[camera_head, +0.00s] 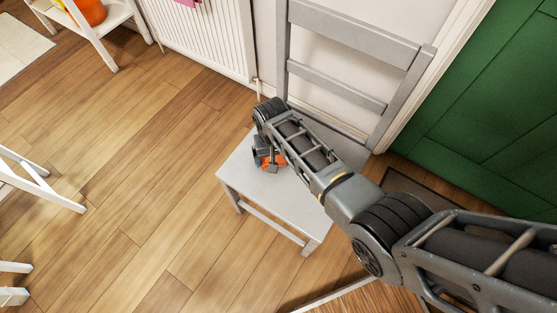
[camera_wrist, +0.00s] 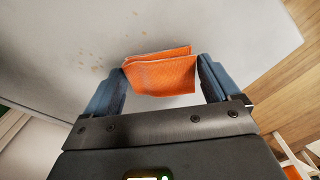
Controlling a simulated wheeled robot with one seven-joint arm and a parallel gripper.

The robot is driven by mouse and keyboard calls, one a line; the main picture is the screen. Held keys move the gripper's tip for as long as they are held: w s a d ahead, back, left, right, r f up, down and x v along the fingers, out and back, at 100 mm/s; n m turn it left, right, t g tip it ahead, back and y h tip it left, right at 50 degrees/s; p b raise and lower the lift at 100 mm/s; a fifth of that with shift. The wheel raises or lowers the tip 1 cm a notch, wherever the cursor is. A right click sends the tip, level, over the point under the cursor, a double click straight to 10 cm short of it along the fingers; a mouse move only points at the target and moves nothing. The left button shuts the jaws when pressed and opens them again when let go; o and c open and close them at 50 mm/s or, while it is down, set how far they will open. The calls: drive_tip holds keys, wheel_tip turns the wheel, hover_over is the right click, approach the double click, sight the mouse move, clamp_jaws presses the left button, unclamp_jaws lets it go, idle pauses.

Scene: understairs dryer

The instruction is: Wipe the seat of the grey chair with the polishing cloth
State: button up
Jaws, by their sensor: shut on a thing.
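The grey chair (camera_head: 250,178) stands against the wall with its slatted back to the wall. Its seat shows closely in the wrist view (camera_wrist: 225,30), with several small tan specks (camera_wrist: 95,55) left of the cloth. My gripper (camera_head: 266,155) is low over the seat. In the wrist view my gripper (camera_wrist: 162,80) is shut on the orange polishing cloth (camera_wrist: 160,72), which is folded between the two fingers. The cloth also shows as an orange patch in the head view (camera_head: 279,160). I cannot tell whether the cloth touches the seat. My arm hides part of the seat.
A white radiator (camera_head: 200,35) and a green door (camera_head: 490,110) flank the chair. A white shelf (camera_head: 115,18) with an orange object (camera_head: 90,11) stands at the top left. White furniture legs (camera_head: 40,185) are at the left. The wooden floor (camera_head: 130,150) between is clear.

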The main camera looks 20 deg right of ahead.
drive_tip(key=shift+w+a+b, duration=0.4)
drive_tip(key=shift+w+a, duration=0.05)
drive_tip(key=shift+w, duration=0.2)
wheel_tip(320, 180, up, 6)
drive_tip(key=p, duration=0.6)
drive_tip(key=shift+r, duration=0.1)
wheel_tip(320, 180, up, 3)
drive_tip(key=p, duration=0.3)
drive_tip(key=shift+d, duration=0.1)
idle(0.4)
